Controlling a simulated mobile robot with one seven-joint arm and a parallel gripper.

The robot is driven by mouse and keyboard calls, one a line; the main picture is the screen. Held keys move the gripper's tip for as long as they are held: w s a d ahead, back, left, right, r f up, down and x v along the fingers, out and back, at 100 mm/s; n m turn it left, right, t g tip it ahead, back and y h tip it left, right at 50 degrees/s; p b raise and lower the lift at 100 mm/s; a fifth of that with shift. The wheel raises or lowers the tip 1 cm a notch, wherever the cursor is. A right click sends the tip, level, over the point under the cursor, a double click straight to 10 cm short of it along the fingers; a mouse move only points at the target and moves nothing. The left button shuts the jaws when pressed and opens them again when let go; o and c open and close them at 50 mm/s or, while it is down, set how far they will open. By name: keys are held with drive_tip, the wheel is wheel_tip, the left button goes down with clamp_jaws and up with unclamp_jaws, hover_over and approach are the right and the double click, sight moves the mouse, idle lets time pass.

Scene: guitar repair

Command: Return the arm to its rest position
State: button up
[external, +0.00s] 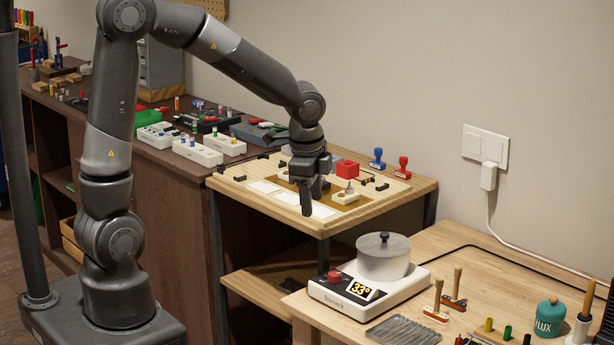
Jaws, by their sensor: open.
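My gripper (308,198) hangs at the end of my arm, pointing down over the front part of the light wooden worktop (408,190). Its fingers are near the worktop's front edge, and nothing shows between them. My arm rises from its base at the lower left, bends at the top and reaches right and down to the worktop. Whether the fingertips touch the surface cannot be told from this view.
A red block (347,169) and two stamps, blue (377,159) and red (403,168), stand on the worktop. A hot plate (340,302) with a lidded pot (383,262) stands to the right. Pedals (198,152) line the dark bench behind. A socket (485,147) is on the wall.

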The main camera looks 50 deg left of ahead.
drive_tip(key=s+a+r+n+t, duration=0.2)
drive_tip(key=s+a+r+n, duration=0.4)
drive_tip(key=s, duration=0.2)
drive_tip(key=s+a+r+n+t, duration=0.1)
drive_tip(key=s+a+r+n, duration=0.5)
drive_tip(key=s, duration=0.3)
drive_tip(key=shift+a+t+h, duration=0.3)
drive_tip(key=shift+a+t, duration=0.05)
drive_tip(key=shift+t, duration=0.05)
